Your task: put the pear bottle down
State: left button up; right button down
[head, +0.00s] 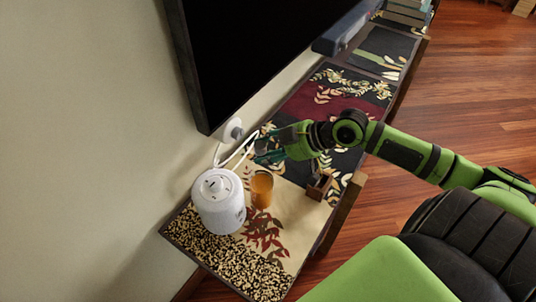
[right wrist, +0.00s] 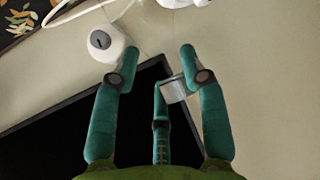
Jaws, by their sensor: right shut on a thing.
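My right gripper (head: 268,152) is above the back part of the long patterned table, close to the wall and up behind the amber cup. In the right wrist view its teal fingers (right wrist: 160,72) are around a small clear-grey thing (right wrist: 175,89), which touches or nearly touches the middle and right fingers. I take this for the pear bottle; its full shape cannot be made out. In the head view the held thing cannot be told apart from the fingers. My left gripper is not in view.
A white pot-like appliance (head: 218,202) and an amber cup (head: 261,189) stand on the patterned table (head: 262,273). A small brown wooden holder (head: 320,185) is at its right edge. A dark screen (head: 255,50) hangs above. A white wall device (head: 233,130) has cables. The table's front end is clear.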

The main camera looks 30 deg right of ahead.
jog(key=shift+f, duration=1.05)
jog(key=c, duration=0.7)
grip_release()
jog(key=shift+f, duration=0.15)
jog(key=shift+o, duration=0.2)
jog(key=shift+s+d+r, duration=0.35)
jog(key=shift+s+d, duration=0.05)
jog(key=shift+s, duration=0.05)
jog(key=p+v, duration=0.1)
jog(key=v, duration=0.9)
jog(key=shift+s+r, duration=0.25)
jog(key=shift+r, duration=0.05)
